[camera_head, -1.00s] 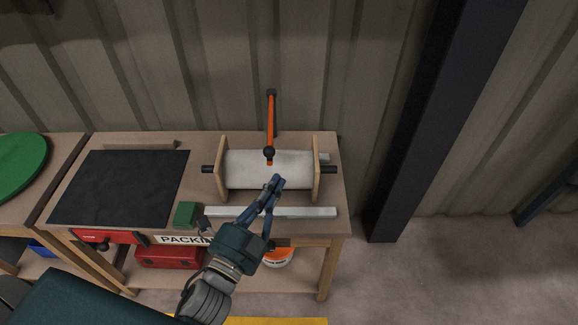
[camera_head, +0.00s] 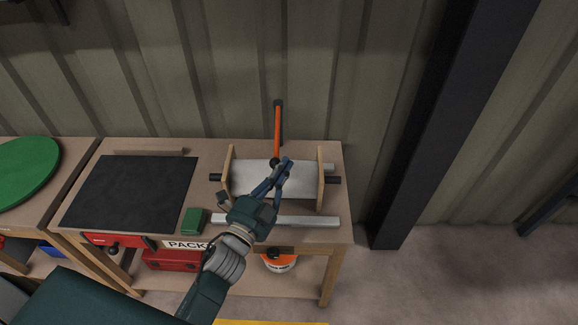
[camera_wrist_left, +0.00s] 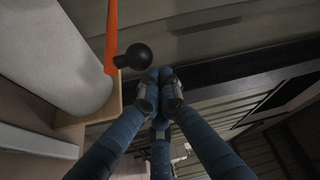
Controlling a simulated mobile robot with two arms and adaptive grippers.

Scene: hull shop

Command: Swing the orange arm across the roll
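The roll lies between two wooden end plates. My left gripper (camera_head: 287,162) is over the roll, fingertips close together and empty, just right of the knob. In the left wrist view the fingertips (camera_wrist_left: 160,88) are together just below the knob (camera_wrist_left: 138,57). The orange arm (camera_wrist_left: 111,30) and the roll (camera_wrist_left: 55,50) are on the left there. Whether they touch the knob is unclear. My right gripper is out of view.
The wooden bench (camera_head: 300,237) carries a dark mat (camera_head: 133,190), a green block (camera_head: 194,221) and a pale metal bar (camera_head: 300,221) in front of the roll. A corrugated wall is close behind. A dark column (camera_head: 425,150) stands to the right.

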